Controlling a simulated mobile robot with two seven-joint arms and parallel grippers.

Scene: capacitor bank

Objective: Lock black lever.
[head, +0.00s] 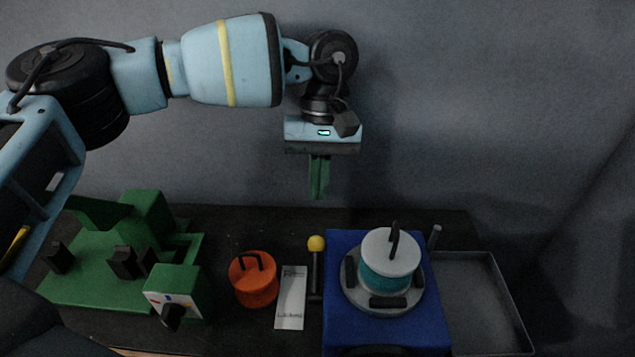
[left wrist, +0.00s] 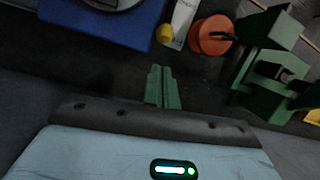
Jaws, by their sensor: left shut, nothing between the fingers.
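My left gripper (head: 319,195) is shut and empty, pointing down above the back edge of the dark table. Its green fingers also show together in the left wrist view (left wrist: 161,75). Several black parts could be the black lever, and I cannot tell which it is. A dark upright lever with a yellow knob (head: 316,243) stands below the gripper, left of the blue block. A black knob (head: 172,317) is on the front of a small green box. Black blocks (head: 123,262) sit on the green fixture (head: 85,285). My gripper touches none of these.
An orange lidded pot (head: 256,284) and a white label plate (head: 291,298) lie left of the blue block (head: 345,335). A teal canister (head: 388,275) sits on the block in a grey ring. A grey tray (head: 505,305) is at right. A wall stands behind.

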